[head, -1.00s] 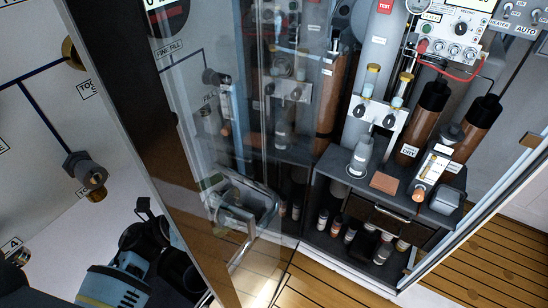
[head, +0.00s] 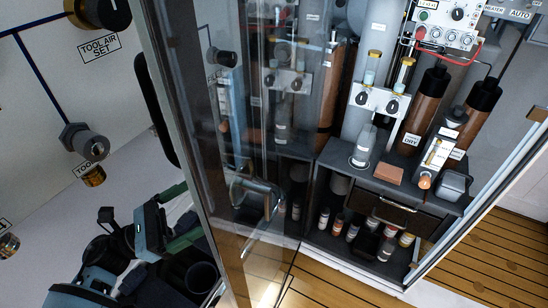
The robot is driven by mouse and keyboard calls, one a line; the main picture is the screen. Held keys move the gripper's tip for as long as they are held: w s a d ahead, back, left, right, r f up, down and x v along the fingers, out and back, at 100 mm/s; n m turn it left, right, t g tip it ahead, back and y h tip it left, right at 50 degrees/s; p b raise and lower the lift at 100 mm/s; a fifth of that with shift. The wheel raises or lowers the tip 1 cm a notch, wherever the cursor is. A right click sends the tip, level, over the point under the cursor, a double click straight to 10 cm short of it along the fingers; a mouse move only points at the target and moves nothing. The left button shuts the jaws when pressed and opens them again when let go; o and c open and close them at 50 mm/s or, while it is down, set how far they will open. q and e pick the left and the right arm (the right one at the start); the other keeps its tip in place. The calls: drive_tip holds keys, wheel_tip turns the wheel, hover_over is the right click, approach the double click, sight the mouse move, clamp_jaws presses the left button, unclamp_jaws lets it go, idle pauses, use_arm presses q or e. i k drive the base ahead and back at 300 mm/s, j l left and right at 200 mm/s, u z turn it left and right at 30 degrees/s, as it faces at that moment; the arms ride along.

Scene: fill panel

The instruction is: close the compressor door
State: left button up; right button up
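The compressor door is a tall glass door (head: 270,120) with a dark frame (head: 165,100). It stands open in the middle of the head view, with the compartment exposed to its right. A metal loop handle (head: 262,193) shows low on the door, partly through reflections. My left arm's dark and teal end (head: 125,265) is at the lower left, on the left side of the door frame and close to it. Its fingertips are not clearly visible, and contact with the door cannot be told. My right gripper is not in view.
The open compartment holds brown cylinders (head: 425,115), small bottles (head: 352,230) on a low shelf, and a drawer (head: 395,205). A white panel (head: 40,110) with knobs and fittings stands at the left. Wooden flooring (head: 490,250) is clear at the lower right.

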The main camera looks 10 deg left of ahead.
sight(167, 32)
drive_tip(key=k+l, duration=0.3)
drive_tip(key=k, duration=0.15)
drive_tip(key=k+l, duration=0.35)
drive_tip(key=k, duration=0.1)
